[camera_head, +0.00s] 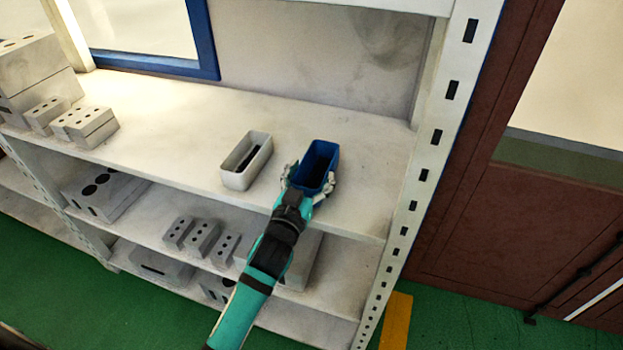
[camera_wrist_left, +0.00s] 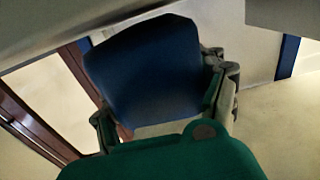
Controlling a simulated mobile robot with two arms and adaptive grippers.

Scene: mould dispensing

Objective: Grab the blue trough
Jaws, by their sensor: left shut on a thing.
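The blue trough (camera_head: 316,165) is at the right part of the upper shelf in the head view, upright with its open top showing. My left gripper (camera_head: 309,184) is shut on it, with one finger on each side of its near end. In the left wrist view the blue trough (camera_wrist_left: 145,70) fills the middle, between the two fingers of my left gripper (camera_wrist_left: 165,100). I cannot tell whether the trough touches the shelf. My right gripper is in neither view.
A white trough (camera_head: 246,161) with a dark thing inside stands just left of the blue one on the shelf (camera_head: 185,120). Grey blocks (camera_head: 90,125) stand at the shelf's left end. A perforated rack post (camera_head: 440,140) rises on the right. More blocks (camera_head: 105,193) lie on the lower shelf.

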